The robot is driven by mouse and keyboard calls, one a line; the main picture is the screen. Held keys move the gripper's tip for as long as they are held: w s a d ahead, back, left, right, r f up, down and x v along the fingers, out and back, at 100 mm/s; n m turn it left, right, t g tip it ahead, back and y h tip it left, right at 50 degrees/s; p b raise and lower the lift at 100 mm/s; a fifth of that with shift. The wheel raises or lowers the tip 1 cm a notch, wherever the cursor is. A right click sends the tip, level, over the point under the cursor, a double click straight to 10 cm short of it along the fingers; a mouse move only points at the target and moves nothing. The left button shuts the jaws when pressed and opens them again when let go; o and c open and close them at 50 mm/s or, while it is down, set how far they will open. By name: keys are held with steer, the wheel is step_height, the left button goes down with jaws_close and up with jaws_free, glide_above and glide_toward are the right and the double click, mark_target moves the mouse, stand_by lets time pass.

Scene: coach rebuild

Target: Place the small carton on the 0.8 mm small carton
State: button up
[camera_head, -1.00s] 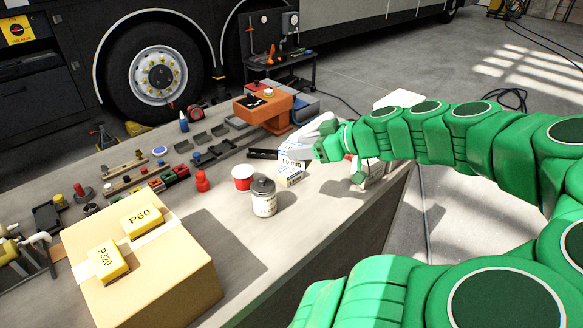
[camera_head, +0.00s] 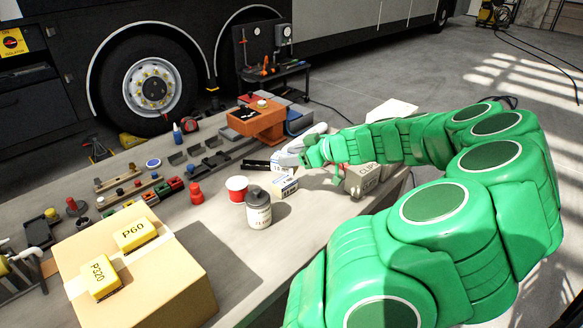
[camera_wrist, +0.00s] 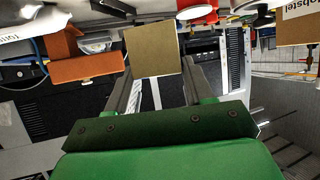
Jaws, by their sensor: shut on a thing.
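My gripper (camera_head: 292,156) is shut on a small white carton (camera_head: 278,166) with dark print, partly hidden by the gripper and arm in the head view. In the wrist view the held carton (camera_wrist: 152,51) shows a plain tan face between the two fingers. A second small carton (camera_head: 285,188), white with blue print, stands on the bench just below the held one in the head view. I take it as the 0.8 mm carton, but its label is too small to read. I cannot tell whether the two cartons touch.
A red-and-white cup (camera_head: 237,189) and a grey-lidded bottle (camera_head: 258,210) stand left of the lower carton. A lettered case (camera_head: 361,183) is to its right, partly behind my arm. An orange vise-like block (camera_head: 257,120) is behind. A large cardboard box (camera_head: 178,280) is front left.

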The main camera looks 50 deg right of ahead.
steer(key=shift+w+d+f, duration=0.35)
steer(key=shift+w+f, duration=0.05)
steer(key=shift+f, duration=0.2)
steer(key=shift+w+d+f, duration=0.3)
steer(key=shift+w+f, duration=0.1)
steer(key=shift+f, duration=1.8)
steer(key=shift+f, duration=0.1)
steer(key=o, duration=1.1)
steer(key=shift+c, duration=0.2)
steer(key=v, duration=1.2)
